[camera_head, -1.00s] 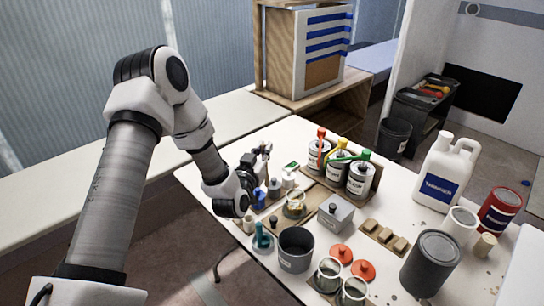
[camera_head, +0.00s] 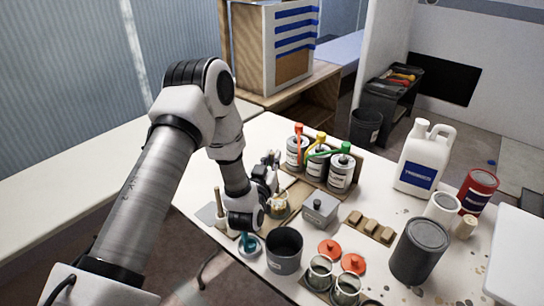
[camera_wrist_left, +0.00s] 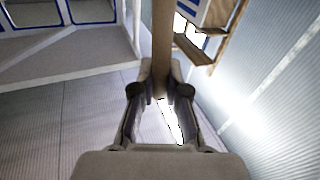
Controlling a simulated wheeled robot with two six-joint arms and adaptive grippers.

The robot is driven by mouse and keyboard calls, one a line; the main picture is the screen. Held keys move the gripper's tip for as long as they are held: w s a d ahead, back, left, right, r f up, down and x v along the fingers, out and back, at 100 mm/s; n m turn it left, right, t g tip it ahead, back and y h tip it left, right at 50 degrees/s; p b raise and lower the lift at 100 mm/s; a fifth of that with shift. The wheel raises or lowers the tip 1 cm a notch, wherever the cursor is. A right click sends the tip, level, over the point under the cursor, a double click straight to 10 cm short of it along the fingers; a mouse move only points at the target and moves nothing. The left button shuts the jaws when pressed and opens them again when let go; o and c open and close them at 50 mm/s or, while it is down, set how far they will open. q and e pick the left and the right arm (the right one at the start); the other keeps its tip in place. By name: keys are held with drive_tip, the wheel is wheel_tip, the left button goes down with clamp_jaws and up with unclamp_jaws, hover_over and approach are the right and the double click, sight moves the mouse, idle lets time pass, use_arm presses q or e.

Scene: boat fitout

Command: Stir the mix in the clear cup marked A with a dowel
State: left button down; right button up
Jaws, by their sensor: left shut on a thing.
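A clear cup (camera_head: 280,208) with an amber mix stands on the wooden board left of the grey lidded box. Its marking is too small to read, and my wrist partly hides it. My left gripper (camera_head: 272,162) is close behind and above this cup. In the left wrist view the gripper (camera_wrist_left: 161,95) is shut on a wooden dowel (camera_wrist_left: 162,45), which runs up between the fingertips. The dowel's lower end is hidden, so I cannot tell whether it is inside the cup. My right gripper is not in view.
Several labelled cans (camera_head: 341,173) with coloured tops stand behind. A grey pot (camera_head: 284,252), the grey box (camera_head: 319,211) and clear jars (camera_head: 319,274) crowd the front. A white thinner jug (camera_head: 422,160) and dark can (camera_head: 418,252) stand right. An upright stick (camera_head: 218,203) is left of my wrist.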

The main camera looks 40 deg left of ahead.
use_arm(q)
drive_tip(key=shift+w+d+f+b, duration=0.1)
drive_tip(key=shift+w+f+b, duration=0.1)
drive_tip(key=shift+f+b, duration=1.4)
drive_tip(key=shift+w+d+f+b, duration=0.15)
drive_tip(key=shift+f+b, duration=1)
drive_tip(key=shift+f, duration=0.8)
